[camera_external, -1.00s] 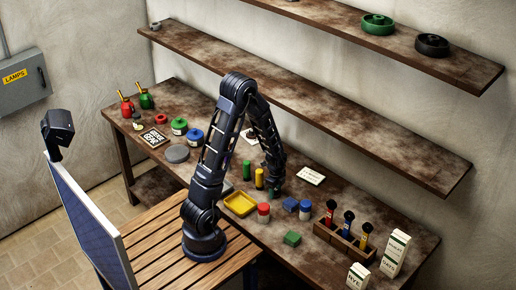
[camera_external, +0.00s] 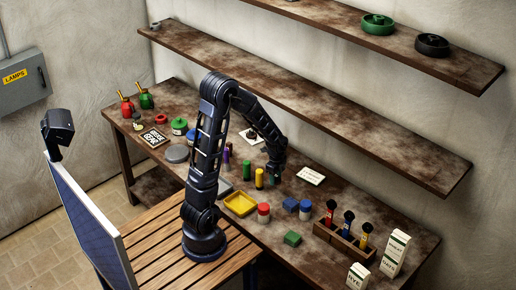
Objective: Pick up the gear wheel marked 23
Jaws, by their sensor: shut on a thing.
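My gripper (camera_external: 274,182) is low over the middle of the bench, just right of a yellow cylinder (camera_external: 259,178). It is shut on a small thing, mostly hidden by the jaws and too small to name. No number 23 can be read anywhere. Wheel-like things are a green one (camera_external: 378,23) and a black one (camera_external: 432,45) on the upper shelf, and a small grey one (camera_external: 155,26) at the left end of the lower shelf. A dark thing (camera_external: 252,133) lies on a white sheet behind my arm.
A wooden rack (camera_external: 343,243) and cartons (camera_external: 395,252) are at right. Two shelves (camera_external: 300,105) overhang behind.

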